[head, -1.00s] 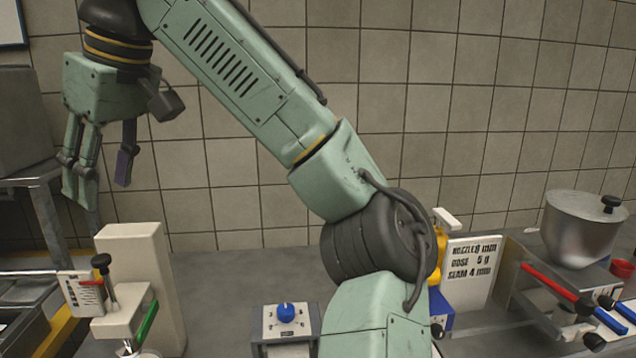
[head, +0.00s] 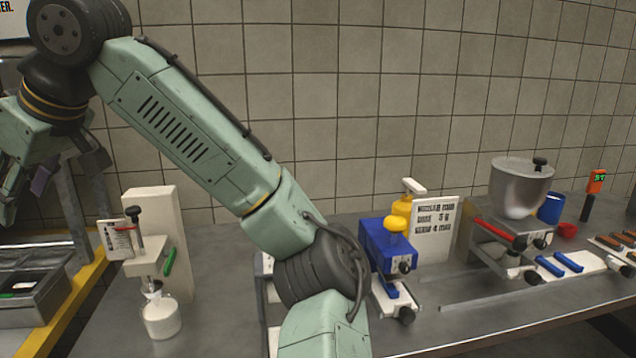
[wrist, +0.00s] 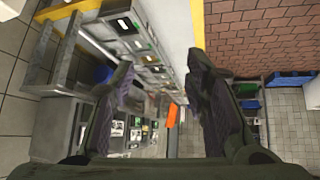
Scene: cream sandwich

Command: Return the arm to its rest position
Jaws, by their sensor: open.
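My gripper (wrist: 165,100) is open in the wrist view, its two dark fingers wide apart with nothing between them. In the head view my gripper (head: 25,165) is at the far left, partly cut off by the picture edge, high above the grey trays. My green arm rises from the bottom middle and slants up to the left, bent at the elbow at top left.
A white dispensing stand (head: 160,240) with a white cup (head: 160,316) stands below the arm. A blue press (head: 390,250), a sign (head: 435,228) and a steel pot (head: 521,187) stand to the right. Grey trays (head: 35,290) sit beside a yellow edge (head: 75,306).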

